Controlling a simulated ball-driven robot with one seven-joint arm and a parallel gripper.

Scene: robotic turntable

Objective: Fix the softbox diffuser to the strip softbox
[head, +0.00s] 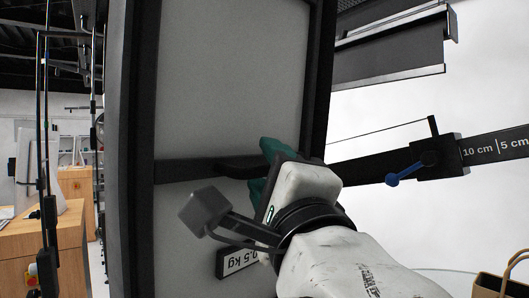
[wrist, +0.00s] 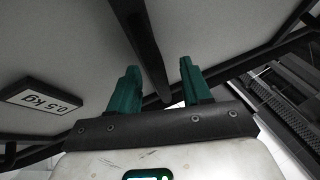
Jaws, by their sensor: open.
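The softbox diffuser (head: 235,75) is a tall grey-white panel in a black frame with a black crossbar, and fills the middle of the head view. A dark edge (head: 118,150) runs along its left side, perhaps the strip softbox; whether the two touch is unclear. A black handle (head: 238,168) sits on the crossbar. My gripper (head: 270,160) is at the handle's right end, its green fingers partly hidden by its own body. In the wrist view my gripper (wrist: 160,68) is open, with a black bar (wrist: 145,50) running between its fingers; contact cannot be told.
A 0.5 kg label (head: 238,260) is on the panel's lower part. To the right, a black arm marked 10 cm and 5 cm (head: 495,147) carries a clamp with a blue lever (head: 405,175). Wooden benches (head: 45,235) stand at left.

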